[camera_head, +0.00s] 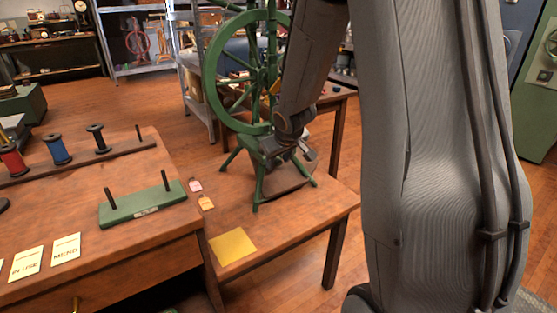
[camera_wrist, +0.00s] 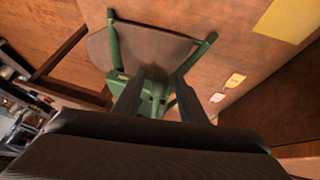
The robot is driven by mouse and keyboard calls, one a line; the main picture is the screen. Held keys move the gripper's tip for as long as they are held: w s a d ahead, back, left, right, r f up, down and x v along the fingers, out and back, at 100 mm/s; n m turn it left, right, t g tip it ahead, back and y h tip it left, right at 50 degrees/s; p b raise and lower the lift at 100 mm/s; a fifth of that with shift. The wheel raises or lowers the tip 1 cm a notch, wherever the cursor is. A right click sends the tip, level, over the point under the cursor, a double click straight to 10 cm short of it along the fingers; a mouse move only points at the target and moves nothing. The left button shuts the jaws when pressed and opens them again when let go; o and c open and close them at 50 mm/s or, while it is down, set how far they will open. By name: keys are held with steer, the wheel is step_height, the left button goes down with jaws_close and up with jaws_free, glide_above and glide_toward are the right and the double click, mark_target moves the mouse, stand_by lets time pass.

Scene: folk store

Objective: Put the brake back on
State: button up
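The green spinning wheel (camera_head: 262,140) stands upright on a low wooden table, with a large spoked wheel above splayed legs and a brown treadle board (camera_head: 287,180) low between them. My gripper (camera_head: 298,152) is beside its lower frame, above the treadle, and partly hidden by my arm. In the wrist view, my gripper (camera_wrist: 160,78) points down with its two fingers apart. The green frame (camera_wrist: 153,92) and the treadle board (camera_wrist: 155,47) show between and beyond the fingers. I cannot tell whether the fingers touch the frame. I cannot pick out the brake in either view.
A yellow sheet (camera_head: 232,246), a pink tag (camera_head: 195,186) and an orange tag (camera_head: 206,202) lie on the low table. A bench at left holds a green peg stand (camera_head: 143,204), several spools and cards. My arm hides much of the right side.

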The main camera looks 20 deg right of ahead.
steer(key=p+v, duration=0.5)
steer(key=v, duration=0.2)
steer(key=shift+s+r, duration=0.3)
steer(key=shift+r, duration=0.05)
stand_by(0.7)
steer(key=s+a+r+g+p, duration=0.1)
steer(key=s+a+g, duration=0.1)
steer(key=s, duration=0.6)
steer(key=s+a+r+m+g+p, duration=0.1)
steer(key=s+a+g+p, duration=0.1)
steer(key=s+a, duration=0.3)
steer(key=s+a+r+m+g+y+p, duration=0.1)
steer(key=s+a, duration=0.3)
steer(key=s, duration=0.9)
steer(key=shift+r+g+p, duration=0.55)
steer(key=shift+g+p, duration=0.1)
steer(key=shift+g, duration=0.15)
